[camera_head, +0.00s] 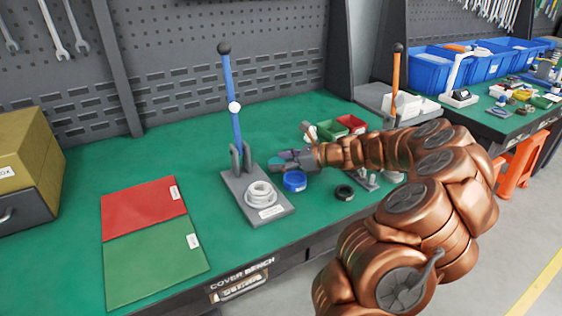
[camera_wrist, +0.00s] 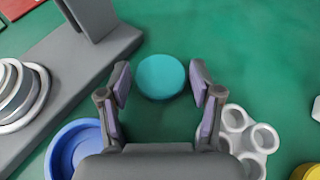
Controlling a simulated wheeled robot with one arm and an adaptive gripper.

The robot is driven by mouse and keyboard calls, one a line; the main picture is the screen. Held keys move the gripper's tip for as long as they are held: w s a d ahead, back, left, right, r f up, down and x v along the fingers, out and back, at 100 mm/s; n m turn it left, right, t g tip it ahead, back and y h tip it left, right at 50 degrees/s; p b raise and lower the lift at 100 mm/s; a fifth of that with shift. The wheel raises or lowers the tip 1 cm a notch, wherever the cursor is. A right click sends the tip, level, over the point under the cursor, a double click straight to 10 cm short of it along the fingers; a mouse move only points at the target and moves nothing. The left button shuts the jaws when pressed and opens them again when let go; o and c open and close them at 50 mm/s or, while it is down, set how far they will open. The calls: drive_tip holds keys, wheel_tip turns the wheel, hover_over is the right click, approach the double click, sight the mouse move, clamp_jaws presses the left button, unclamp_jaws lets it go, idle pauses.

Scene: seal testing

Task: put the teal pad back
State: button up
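The teal pad (camera_wrist: 161,77) is a round disc in the wrist view, lying on the green bench top between my two fingertips. My gripper (camera_wrist: 160,82) is open, with a finger on either side of the pad and a visible gap at each side. In the head view my gripper (camera_head: 286,162) reaches left over the bench, beside the grey press base and just behind the blue ring. A bit of teal shows at its tip there, but the fingers mostly hide the pad.
A grey press base (camera_head: 238,190) with a blue lever (camera_head: 232,100) and white rings (camera_head: 260,193) stands left. A blue ring (camera_head: 294,181) and black ring (camera_head: 345,192) lie in front. Red and green bins (camera_head: 350,123) stand behind. A white multi-ring holder (camera_wrist: 247,130) is right of my fingers.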

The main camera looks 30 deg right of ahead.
drive_tip(key=shift+s+d+r, duration=0.1)
drive_tip(key=shift+r, duration=0.1)
drive_tip(key=v, duration=1.1)
drive_tip(key=shift+s+d, duration=0.15)
drive_tip(key=shift+s, duration=0.05)
